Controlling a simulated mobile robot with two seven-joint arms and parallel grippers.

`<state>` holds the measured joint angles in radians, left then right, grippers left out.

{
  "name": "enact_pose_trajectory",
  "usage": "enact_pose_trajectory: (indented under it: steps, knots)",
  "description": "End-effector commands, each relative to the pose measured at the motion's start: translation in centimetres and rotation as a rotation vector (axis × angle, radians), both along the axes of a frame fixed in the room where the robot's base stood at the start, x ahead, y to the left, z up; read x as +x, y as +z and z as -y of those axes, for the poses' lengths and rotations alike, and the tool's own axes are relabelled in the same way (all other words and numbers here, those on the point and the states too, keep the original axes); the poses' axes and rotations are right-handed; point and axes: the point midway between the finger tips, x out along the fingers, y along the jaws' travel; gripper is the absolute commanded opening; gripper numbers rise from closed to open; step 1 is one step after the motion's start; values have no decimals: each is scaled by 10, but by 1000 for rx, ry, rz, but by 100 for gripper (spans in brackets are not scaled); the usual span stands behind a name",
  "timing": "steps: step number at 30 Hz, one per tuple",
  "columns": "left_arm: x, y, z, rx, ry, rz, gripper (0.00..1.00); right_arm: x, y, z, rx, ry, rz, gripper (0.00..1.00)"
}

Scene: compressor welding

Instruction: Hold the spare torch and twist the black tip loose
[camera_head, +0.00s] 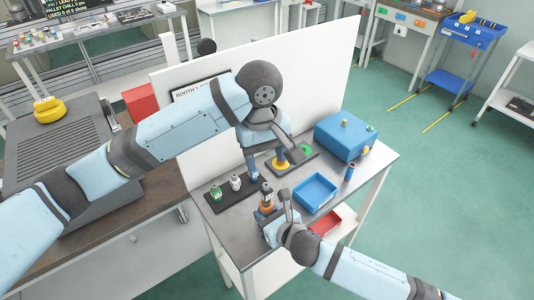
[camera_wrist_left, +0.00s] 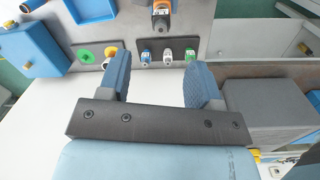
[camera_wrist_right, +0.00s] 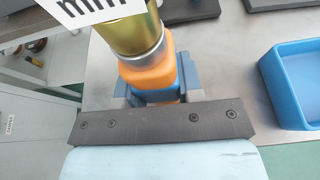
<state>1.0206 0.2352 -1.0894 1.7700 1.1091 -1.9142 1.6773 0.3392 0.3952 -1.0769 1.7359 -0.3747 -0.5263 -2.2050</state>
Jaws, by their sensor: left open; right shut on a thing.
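The spare torch (camera_head: 266,202) stands roughly upright at the table's near side, with an orange body and a darker top. My right gripper (camera_head: 268,212) is shut on it. In the right wrist view, the fingers (camera_wrist_right: 157,90) close around the torch's orange and blue lower part (camera_wrist_right: 150,75); a brass cylinder (camera_wrist_right: 128,36) and white label show above. The black tip is not clear there. My left gripper (camera_head: 267,166) is open and empty above the table, apart from the torch. In the left wrist view, the torch (camera_wrist_left: 161,14) lies beyond the open fingers (camera_wrist_left: 158,78).
A dark rack (camera_head: 222,203) holds several small coloured pieces. A dark plate (camera_head: 297,166) carries yellow and green discs. A blue tray (camera_head: 314,194) lies right of the torch, with a blue box (camera_head: 345,137) behind. A white panel (camera_head: 310,75) stands behind the table.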

Motion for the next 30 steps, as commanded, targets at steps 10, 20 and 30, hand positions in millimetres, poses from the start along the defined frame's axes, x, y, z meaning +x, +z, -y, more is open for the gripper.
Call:
enact_pose_trajectory:
  steps: [10, 20, 30]
  knots:
    - [0, -1, 3, 59, 264, 13, 58, 0, -1, 0, -1, 0, -1, 0]
    - [-1, -51, 3, 61, 268, 11, 58, 0, -1, 0, -1, 0, -1, 0]
    - [-1, -106, 3, 59, 267, 12, 58, 0, 0, 0, -1, 0, -1, 0]
